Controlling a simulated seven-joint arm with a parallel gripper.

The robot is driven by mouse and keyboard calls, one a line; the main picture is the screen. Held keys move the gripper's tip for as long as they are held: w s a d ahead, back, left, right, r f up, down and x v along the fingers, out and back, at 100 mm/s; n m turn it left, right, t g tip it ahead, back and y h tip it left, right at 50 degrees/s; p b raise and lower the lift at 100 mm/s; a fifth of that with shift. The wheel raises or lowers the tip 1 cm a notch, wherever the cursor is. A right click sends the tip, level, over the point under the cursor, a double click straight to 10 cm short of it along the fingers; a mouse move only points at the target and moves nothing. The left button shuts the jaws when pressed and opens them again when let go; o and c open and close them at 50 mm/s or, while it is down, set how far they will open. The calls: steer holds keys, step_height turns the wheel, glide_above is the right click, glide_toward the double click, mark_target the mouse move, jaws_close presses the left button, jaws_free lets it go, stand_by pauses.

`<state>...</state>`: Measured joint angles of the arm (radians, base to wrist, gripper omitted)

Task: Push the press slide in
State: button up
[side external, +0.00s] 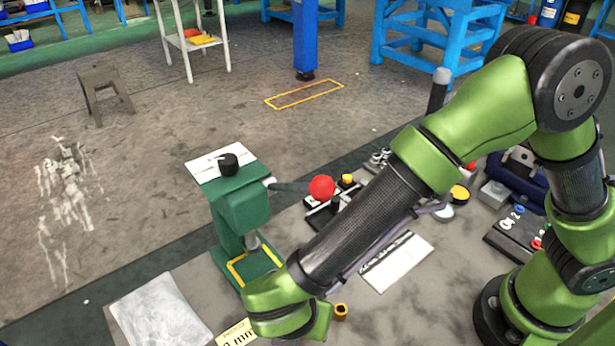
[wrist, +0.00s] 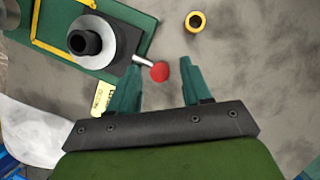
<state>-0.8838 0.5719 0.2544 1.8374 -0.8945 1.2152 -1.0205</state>
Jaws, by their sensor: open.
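The green press (side external: 240,210) stands on the bench in the side view, with a black knob (side external: 228,164) on top and a dark lever ending in a red ball (side external: 321,188). Its yellow-outlined base (side external: 232,277) is partly hidden by my arm. In the wrist view, a grey round part with a black hub (wrist: 88,42) lies over the green base (wrist: 48,12). A short metal rod with a red ball (wrist: 160,71) sticks out from it. My gripper (wrist: 162,64) is open, with the red ball showing between its fingertips; contact cannot be told. Its fingers are hidden in the side view.
A brass ring (side external: 340,312) lies near my gripper and also shows in the wrist view (wrist: 195,22). A grey sheet (side external: 160,312) and a yellow label (side external: 237,333) lie nearby. A white card (side external: 397,262) and several small parts lie behind my arm.

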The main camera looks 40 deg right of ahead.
steer(key=shift+w+d+f, duration=0.1)
steer(key=shift+d+f, duration=0.05)
steer(key=shift+f, duration=0.15)
jaws_close()
steer(key=w, duration=0.8)
steer(key=shift+w, duration=0.1)
steer(key=shift+c, duration=1)
jaws_free()
steer(key=shift+o, duration=1)
